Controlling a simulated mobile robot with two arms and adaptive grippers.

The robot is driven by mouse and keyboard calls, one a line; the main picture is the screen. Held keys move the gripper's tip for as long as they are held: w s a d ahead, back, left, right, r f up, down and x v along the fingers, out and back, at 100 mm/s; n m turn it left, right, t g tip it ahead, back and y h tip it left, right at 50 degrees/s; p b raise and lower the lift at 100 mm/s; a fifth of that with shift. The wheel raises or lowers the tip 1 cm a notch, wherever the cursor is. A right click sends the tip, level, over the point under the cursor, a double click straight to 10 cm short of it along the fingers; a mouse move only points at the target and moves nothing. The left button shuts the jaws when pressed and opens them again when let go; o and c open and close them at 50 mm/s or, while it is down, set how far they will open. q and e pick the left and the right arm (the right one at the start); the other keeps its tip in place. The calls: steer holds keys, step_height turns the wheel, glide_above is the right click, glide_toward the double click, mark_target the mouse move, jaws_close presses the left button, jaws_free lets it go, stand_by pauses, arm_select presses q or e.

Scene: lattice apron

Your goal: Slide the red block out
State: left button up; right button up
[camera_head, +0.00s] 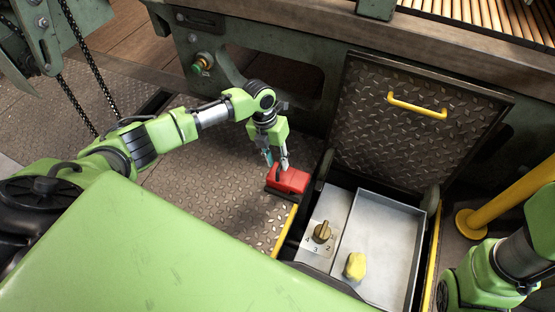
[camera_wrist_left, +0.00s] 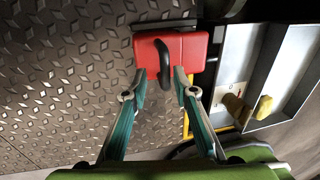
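The red block (camera_head: 291,180) sits on the diamond-plate floor, at the left edge of the open hatch. It has a dark curved handle, and a dark plate or slot shows along its lower edge. In the left wrist view the red block (camera_wrist_left: 185,50) is straight ahead, with the black handle (camera_wrist_left: 165,66) on its near face. My left gripper (camera_head: 276,163) is right at the block; in the wrist view its two teal fingers (camera_wrist_left: 160,80) are spread, with the handle between their tips. Whether the fingers touch the block I cannot tell. My right gripper is out of view; only its arm shows.
The hatch lid (camera_head: 415,125) with a yellow handle (camera_head: 417,105) stands raised behind the opening. In the opening are a numbered dial (camera_head: 322,232) and a metal tray (camera_head: 388,228) holding a yellow lump (camera_head: 355,266). A yellow post (camera_head: 505,200) stands at right. Floor left of the block is clear.

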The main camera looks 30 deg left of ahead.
arm_select(q)
step_height(320, 180, up, 12)
steer(key=a, duration=0.2)
steer(key=shift+a, duration=0.15)
steer(key=shift+f, duration=0.1)
stand_by(0.5)
